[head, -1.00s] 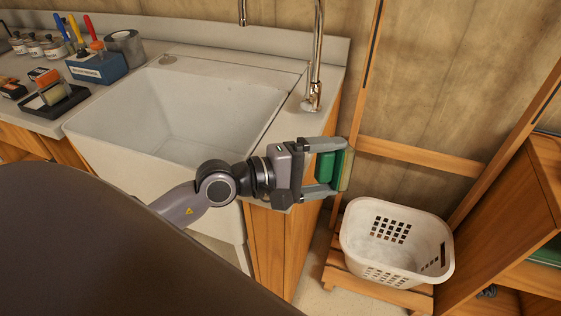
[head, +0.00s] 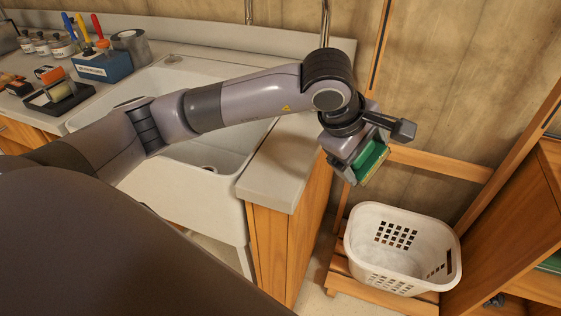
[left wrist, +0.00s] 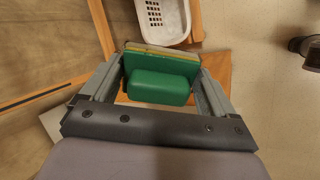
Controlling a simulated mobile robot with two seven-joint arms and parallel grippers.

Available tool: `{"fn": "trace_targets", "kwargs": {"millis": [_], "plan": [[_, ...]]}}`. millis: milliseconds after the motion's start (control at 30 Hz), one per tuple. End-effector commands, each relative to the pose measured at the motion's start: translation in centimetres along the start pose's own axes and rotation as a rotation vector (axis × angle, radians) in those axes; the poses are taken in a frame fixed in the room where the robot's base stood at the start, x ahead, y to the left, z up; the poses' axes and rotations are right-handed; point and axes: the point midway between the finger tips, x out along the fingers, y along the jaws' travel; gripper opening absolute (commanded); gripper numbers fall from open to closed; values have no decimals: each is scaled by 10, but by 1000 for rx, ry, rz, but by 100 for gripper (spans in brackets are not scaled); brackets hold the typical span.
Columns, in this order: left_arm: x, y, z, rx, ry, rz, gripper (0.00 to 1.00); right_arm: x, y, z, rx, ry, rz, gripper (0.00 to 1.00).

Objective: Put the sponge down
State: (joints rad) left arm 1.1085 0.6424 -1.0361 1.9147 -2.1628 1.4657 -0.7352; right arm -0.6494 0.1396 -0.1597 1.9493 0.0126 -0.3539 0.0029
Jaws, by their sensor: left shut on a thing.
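A green sponge (head: 370,160) with a yellowish layer on its far face is held in my left gripper (head: 372,158). In the left wrist view, the green sponge (left wrist: 160,86) sits between the two fingers of the left gripper (left wrist: 160,80), which are shut on it. In the head view the gripper points down to the right, in the air above and a little left of a white laundry basket (head: 402,245). The basket also shows in the left wrist view (left wrist: 163,20), beyond the sponge. My right gripper is in neither view.
The white basket stands on a low wooden slatted stand (head: 375,297). A wooden shelf unit (head: 515,225) is to its right. The sink counter (head: 285,165), with a faucet (head: 324,25), is to the left. A blue tool box (head: 103,66) and a black tray (head: 58,99) lie at far left.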

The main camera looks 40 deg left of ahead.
Motion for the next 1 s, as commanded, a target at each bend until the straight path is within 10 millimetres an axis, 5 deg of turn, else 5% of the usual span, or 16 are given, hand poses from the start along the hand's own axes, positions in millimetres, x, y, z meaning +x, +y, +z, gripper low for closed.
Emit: {"fn": "trace_targets", "kwargs": {"millis": [167, 400, 600, 1000], "plan": [[-30, 16, -38, -219, 150, -154, 46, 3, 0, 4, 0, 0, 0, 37], [-101, 31, -97, -594, 294, -341, 46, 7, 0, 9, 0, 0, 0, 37], [-150, 34, -124, -798, 339, -415, 46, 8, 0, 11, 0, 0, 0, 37], [-166, 33, -131, -860, 350, -436, 46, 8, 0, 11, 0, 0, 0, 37]]}}
